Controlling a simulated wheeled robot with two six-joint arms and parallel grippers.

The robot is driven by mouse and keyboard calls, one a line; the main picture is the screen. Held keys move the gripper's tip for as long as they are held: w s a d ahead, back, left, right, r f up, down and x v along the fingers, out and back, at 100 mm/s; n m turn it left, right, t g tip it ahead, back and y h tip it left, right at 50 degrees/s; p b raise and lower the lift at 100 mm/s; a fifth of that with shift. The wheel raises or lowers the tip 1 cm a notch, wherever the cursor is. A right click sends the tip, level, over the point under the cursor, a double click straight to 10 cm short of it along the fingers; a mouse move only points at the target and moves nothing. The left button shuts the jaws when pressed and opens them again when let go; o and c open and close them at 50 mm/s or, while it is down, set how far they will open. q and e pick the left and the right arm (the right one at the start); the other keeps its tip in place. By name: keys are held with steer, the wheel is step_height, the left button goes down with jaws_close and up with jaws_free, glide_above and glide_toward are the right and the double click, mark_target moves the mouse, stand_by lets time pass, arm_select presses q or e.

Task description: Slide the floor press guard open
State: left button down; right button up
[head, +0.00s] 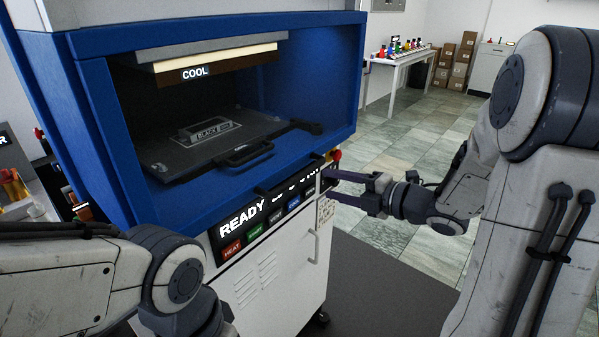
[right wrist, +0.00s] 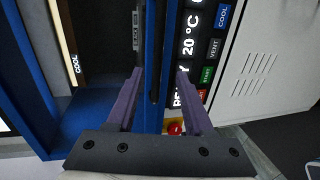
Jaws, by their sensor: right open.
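The floor press has a blue frame (head: 220,216) over a white cabinet. Its front bay shows a dark platen with a tray (head: 215,150) under a heated block marked COOL (head: 195,72). A black bar handle (head: 290,174) runs along the bay's lower front edge, above the READY panel; it looks like the guard's handle. A clear guard sheet cannot be made out. My right gripper (head: 328,184) is open at the handle's right end. In the right wrist view, the black bar (right wrist: 155,55) lies between my open fingers (right wrist: 159,72), with no clear contact. My left gripper is out of view.
Lit buttons (head: 262,227) sit on the panel, with a red knob (head: 335,154) at its right end. A white table (head: 397,60) with small coloured items and stacked cartons (head: 465,55) stand far back. The tiled floor (head: 385,150) right of the press is clear.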

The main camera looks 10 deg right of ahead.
mark_target(303, 177)
steer(key=x, duration=0.3)
steer(key=p+x, duration=0.1)
steer(key=x, duration=0.2)
steer(key=p+x, duration=0.1)
steer(key=x, duration=0.3)
steer(key=shift+a+r, duration=0.2)
steer(key=shift+r, duration=0.1)
jaws_close()
stand_by(1.0)
